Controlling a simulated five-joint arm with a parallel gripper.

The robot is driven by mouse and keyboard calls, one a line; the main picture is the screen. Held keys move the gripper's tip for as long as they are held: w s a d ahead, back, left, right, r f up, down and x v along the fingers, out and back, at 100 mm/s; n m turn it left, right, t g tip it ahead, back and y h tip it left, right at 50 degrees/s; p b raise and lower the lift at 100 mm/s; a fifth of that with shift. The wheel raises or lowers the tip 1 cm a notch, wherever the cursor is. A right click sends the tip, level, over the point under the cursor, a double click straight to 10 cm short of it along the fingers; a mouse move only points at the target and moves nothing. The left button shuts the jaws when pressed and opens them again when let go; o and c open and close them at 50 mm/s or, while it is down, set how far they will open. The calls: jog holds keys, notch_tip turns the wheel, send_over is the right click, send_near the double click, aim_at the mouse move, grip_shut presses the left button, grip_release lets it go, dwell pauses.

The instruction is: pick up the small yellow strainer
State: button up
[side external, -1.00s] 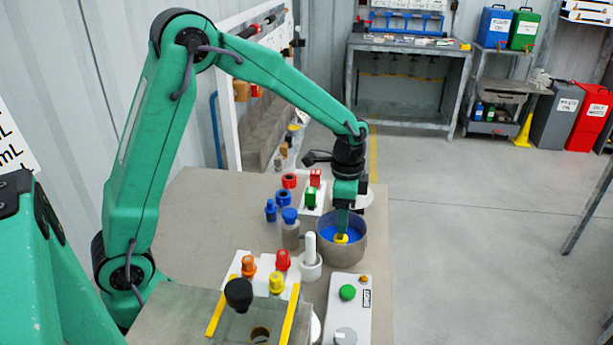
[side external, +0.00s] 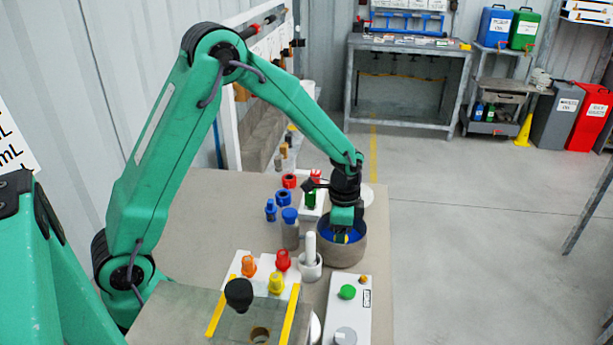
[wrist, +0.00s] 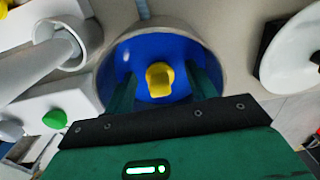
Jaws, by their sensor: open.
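The small yellow strainer (wrist: 160,78) sits inside a round grey-brown bowl (wrist: 217,62) with a blue interior. In the side view the same bowl (side external: 343,254) stands near the right edge of the bench, and only a bit of yellow (side external: 345,239) shows beside my gripper. My gripper (wrist: 160,88) is open and points down into the bowl. One finger is on each side of the yellow strainer, with gaps visible between. Whether the fingertips reach the bowl's bottom cannot be told.
A white mortar with pestle (side external: 311,262) stands close at the bowl's left. Blue-capped pieces (side external: 290,228) and red and green parts on a white block (side external: 312,208) stand nearby. A white control box with a green button (side external: 347,292) is in front. A white round plate (wrist: 290,60) lies at right.

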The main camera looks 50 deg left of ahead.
jog(key=shift+f, duration=0.45)
jog(key=c, duration=1.1)
jog(key=shift+o, duration=0.2)
jog(key=shift+r, duration=5.05)
